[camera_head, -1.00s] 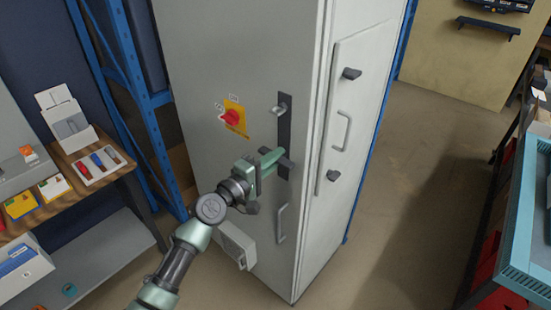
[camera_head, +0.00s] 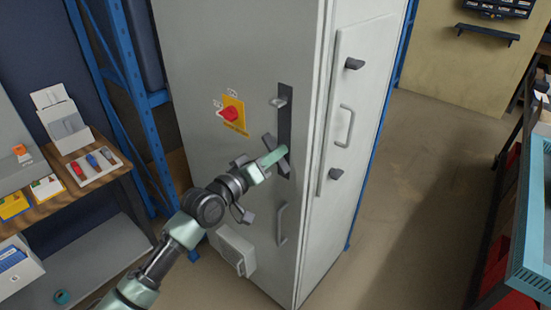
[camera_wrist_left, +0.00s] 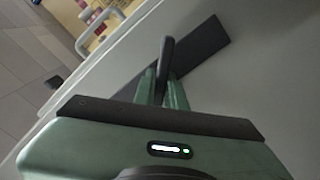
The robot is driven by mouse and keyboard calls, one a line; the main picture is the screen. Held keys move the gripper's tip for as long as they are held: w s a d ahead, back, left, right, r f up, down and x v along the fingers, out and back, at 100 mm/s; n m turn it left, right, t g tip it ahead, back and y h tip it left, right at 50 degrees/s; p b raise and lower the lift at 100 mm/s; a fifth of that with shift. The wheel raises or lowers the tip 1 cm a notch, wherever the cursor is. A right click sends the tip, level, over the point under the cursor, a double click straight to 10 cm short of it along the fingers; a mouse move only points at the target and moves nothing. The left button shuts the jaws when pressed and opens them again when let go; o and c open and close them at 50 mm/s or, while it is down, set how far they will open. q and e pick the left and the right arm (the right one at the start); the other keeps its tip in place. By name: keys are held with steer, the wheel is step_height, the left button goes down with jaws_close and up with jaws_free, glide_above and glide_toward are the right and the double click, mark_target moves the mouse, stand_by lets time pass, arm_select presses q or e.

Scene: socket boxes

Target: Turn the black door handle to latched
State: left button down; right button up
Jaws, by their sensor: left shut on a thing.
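The black door handle (camera_head: 283,165) is on a dark upright plate (camera_head: 285,112) on the front of a tall grey cabinet. The handle sits tilted, its upper end leaning left of the plate. My left gripper (camera_head: 274,157) reaches in from the lower left, shut on the handle; its fingers hide part of it. In the left wrist view the handle (camera_wrist_left: 167,58) stands between the two green fingertips (camera_wrist_left: 164,85), with the dark plate (camera_wrist_left: 208,42) behind it. My right gripper is not in view.
A red rotary switch (camera_head: 229,114) on a yellow plate is left of the handle. A grey pull bar (camera_head: 281,224) is below it. A shelf with small boxes (camera_head: 70,128) stands left. The floor right of the cabinet (camera_head: 425,175) is clear.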

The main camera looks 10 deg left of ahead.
arm_select(q)
steer(key=m+b, duration=0.1)
steer(key=m, duration=0.2)
steer(key=shift+f+m, duration=0.1)
steer(key=shift+m, duration=0.3)
steer(key=m, duration=0.4)
steer(key=shift+m, duration=0.3)
steer(key=c, duration=1.5)
jaws_free()
steer(key=shift+o, duration=0.2)
steer(key=b+v, duration=0.1)
steer(key=v, duration=0.6)
steer(key=shift+s+a+b, duration=0.25)
steer(key=shift+s+b, duration=0.05)
steer(key=shift+b, duration=0.1)
